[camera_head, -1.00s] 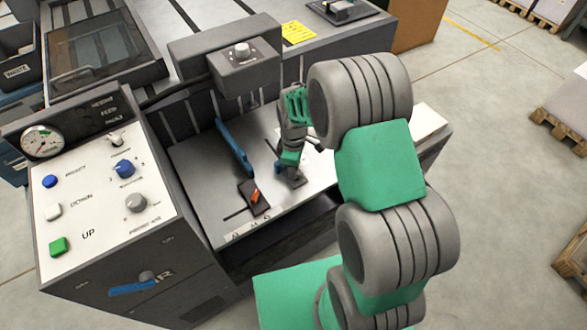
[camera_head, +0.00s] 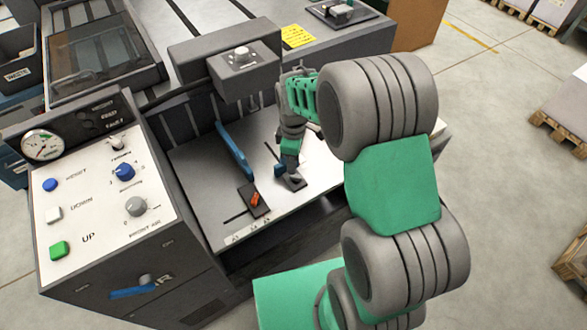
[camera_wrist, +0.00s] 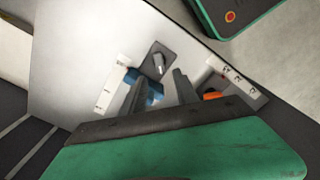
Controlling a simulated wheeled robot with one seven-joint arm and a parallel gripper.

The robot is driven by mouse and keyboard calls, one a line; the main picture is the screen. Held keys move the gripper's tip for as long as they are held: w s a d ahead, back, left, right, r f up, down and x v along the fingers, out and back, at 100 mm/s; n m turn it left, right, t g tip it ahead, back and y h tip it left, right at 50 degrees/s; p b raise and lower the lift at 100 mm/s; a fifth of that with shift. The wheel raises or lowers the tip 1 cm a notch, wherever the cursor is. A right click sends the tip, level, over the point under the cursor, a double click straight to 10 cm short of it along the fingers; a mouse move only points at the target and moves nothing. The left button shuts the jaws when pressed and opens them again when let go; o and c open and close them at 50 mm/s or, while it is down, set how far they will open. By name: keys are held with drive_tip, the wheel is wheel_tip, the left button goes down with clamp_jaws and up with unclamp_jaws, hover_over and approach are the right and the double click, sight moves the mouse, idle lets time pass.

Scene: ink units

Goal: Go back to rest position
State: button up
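My green and grey arm reaches over a metal feed table (camera_head: 205,185) on a printing machine. My gripper (camera_head: 288,172) points down just above or at a small dark plate (camera_head: 297,183) on that table; whether they touch is hard to tell. In the wrist view, the two dark fingers of my gripper (camera_wrist: 162,90) stand apart with nothing held between them. A dark plate with a pale metal knob (camera_wrist: 158,64) lies beyond the fingertips. A blue part (camera_wrist: 152,92) sits beside the left finger, partly hidden by it.
A blue bar (camera_head: 234,150) and a dark block with an orange lever (camera_head: 253,200) are left of my gripper. A control panel (camera_head: 95,200) stands further left. A grey box with a knob (camera_head: 242,68) overhangs behind. Open floor (camera_head: 500,200) lies right.

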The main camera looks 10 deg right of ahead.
drive_tip(key=shift+r, duration=0.8)
